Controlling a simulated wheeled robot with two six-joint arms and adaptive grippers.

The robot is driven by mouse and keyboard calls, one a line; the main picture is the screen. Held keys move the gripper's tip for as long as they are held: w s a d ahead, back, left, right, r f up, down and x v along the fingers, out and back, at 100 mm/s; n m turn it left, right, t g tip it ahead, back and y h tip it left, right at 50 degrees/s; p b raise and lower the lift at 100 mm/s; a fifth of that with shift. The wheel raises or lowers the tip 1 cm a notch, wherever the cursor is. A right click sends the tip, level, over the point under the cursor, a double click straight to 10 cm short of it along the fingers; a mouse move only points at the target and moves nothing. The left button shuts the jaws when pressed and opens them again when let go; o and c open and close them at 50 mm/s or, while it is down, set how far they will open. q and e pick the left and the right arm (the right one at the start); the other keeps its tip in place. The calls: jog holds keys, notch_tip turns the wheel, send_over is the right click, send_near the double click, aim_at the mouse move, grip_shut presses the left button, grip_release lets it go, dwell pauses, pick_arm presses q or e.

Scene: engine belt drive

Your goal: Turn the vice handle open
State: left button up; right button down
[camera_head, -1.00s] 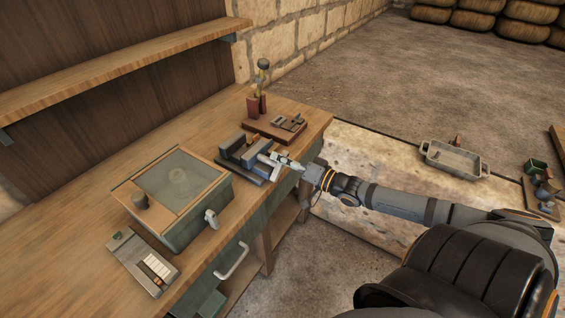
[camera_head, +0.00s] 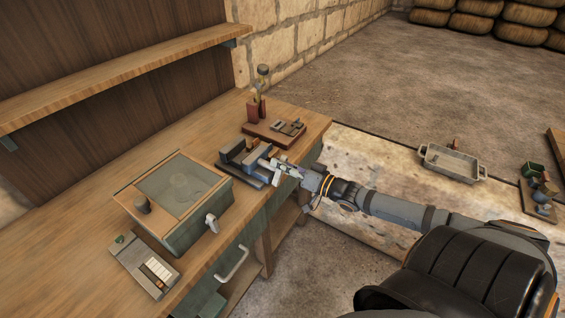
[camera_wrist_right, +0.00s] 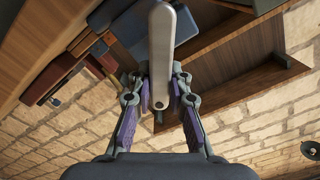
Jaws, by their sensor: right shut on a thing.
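The vice (camera_head: 247,160) is a dark grey block with jaws, fixed near the right front edge of the wooden workbench. Its handle (camera_wrist_right: 162,60) is a pale metal bar that runs between my fingers in the right wrist view. My right gripper (camera_head: 276,164) is at the vice's front side. In the wrist view my right gripper (camera_wrist_right: 160,92) is shut on the handle, with purple finger pads on either side of it. The gripper hides most of the handle in the head view. My left gripper is not in view.
A control panel (camera_head: 150,272) sits at the bench's near end. A grey tray (camera_head: 452,165) lies on the right.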

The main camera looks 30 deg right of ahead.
jog(key=n, duration=0.1)
jog(key=n+p, duration=0.1)
jog(key=n, duration=0.1)
jog(key=r+n, duration=0.1)
jog(key=n, duration=0.1)
jog(key=shift+s+a+p, duration=0.15)
jog(key=shift+a+p, duration=0.2)
jog(key=shift+a, duration=0.05)
jog(key=shift+a+f+n, duration=0.2)
jog(key=shift+f+n, duration=0.05)
jog(key=shift+n, duration=0.75)
jog(key=shift+f, duration=0.15)
jog(key=c, duration=1.5)
grip_release()
